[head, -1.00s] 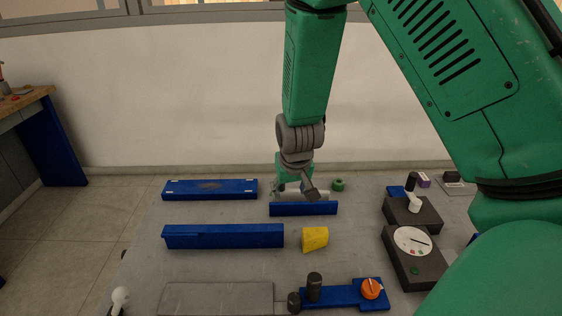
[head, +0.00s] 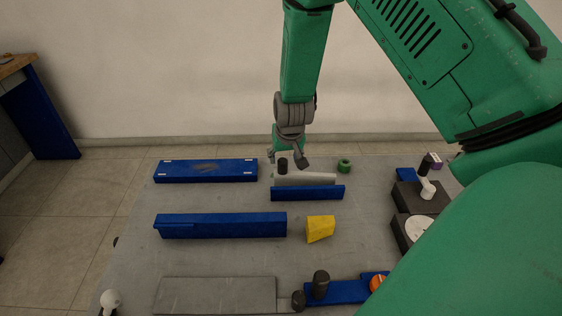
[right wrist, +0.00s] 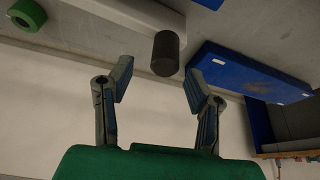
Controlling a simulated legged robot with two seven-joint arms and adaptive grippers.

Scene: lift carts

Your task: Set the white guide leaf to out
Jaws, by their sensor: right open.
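The white guide leaf (head: 308,179) is a pale bar lying just behind a short blue rail (head: 307,193) on the grey table. A dark upright knob (head: 282,166) stands at its left end. In the right wrist view the leaf (right wrist: 140,14) is at the top and the knob (right wrist: 166,53) shows beyond the fingertips, roughly centred between them. My right gripper (head: 287,160) is open at the knob end of the leaf; its fingers (right wrist: 160,79) hold nothing, and I cannot tell whether they touch the knob. My left gripper is not in view.
A green ring (head: 344,166) lies right of the leaf. A blue plate (head: 205,171) is to the left, a long blue rail (head: 220,225) and a yellow block (head: 320,228) nearer. Dark boxes (head: 418,198) stand at right, partly behind my arm.

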